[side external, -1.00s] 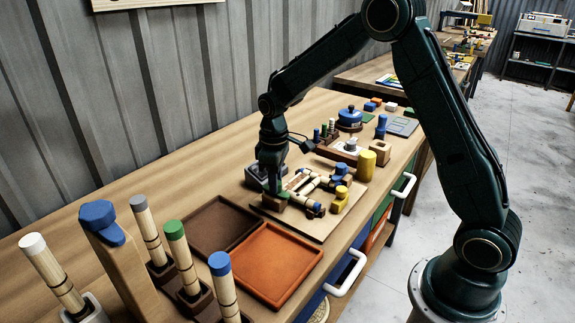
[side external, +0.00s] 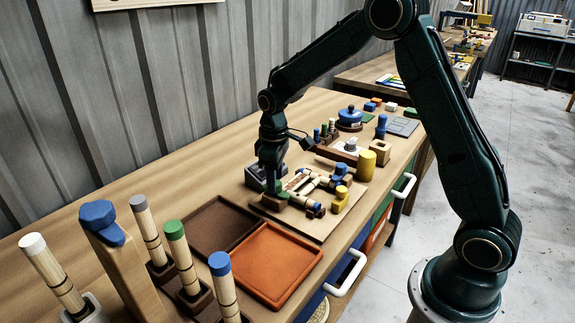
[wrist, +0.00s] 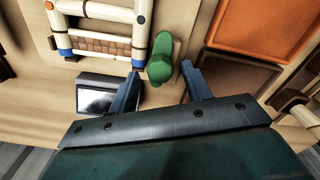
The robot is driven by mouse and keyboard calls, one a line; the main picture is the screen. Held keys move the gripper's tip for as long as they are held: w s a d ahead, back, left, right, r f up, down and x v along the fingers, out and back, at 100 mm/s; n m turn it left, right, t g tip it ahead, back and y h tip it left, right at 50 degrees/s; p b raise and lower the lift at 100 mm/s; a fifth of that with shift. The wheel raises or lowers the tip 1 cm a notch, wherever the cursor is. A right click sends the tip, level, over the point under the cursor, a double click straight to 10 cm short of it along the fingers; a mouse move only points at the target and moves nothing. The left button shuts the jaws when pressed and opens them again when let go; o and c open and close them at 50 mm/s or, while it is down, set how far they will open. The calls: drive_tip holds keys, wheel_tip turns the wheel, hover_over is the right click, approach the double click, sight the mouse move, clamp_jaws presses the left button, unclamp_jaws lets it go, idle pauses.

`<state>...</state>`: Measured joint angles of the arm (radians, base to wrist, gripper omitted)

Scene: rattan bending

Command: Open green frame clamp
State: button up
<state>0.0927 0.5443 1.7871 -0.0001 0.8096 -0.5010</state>
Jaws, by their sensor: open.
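The green frame clamp (wrist: 162,58) shows in the wrist view beside the lower right corner of the rattan frame (wrist: 100,28). It is a rounded green lever, longest up and down the picture. My gripper (wrist: 160,73) is open, with one blue finger on each side of the clamp's lower end and a visible gap to each. In the side view the clamp (side external: 281,189) shows as a small green patch just under my gripper (side external: 273,187). The fingers are hard to make out there. The frame (side external: 304,183) lies on a wooden board.
A brown tray (side external: 220,226) and an orange tray (side external: 268,262) lie in front of the board. A dark block with a shiny face (wrist: 100,97) sits close to the left finger.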

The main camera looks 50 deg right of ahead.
wheel_tip(320, 180, up, 13)
idle(0.6)
drive_tip(key=s+a+r+m+t, duration=0.1)
drive_tip(key=s+r, duration=0.3)
drive_tip(key=s, duration=0.3)
drive_tip(key=s+a+r+m+t, duration=0.1)
drive_tip(key=s+a+r+t, duration=0.1)
drive_tip(key=s+r, duration=0.35)
drive_tip(key=s+f+m+t, duration=0.1)
drive_tip(key=s+f, duration=0.1)
drive_tip(key=s, duration=0.6)
drive_tip(key=s+a+f+m+t, duration=0.1)
drive_tip(key=s+f, duration=0.1)
drive_tip(key=s, duration=0.5)
drive_tip(key=shift+s+a+f+m+t, duration=0.15)
drive_tip(key=shift+s+f+m+t, duration=0.1)
drive_tip(key=shift+s+m+t, duration=0.1)
drive_tip(key=shift+w, duration=0.1)
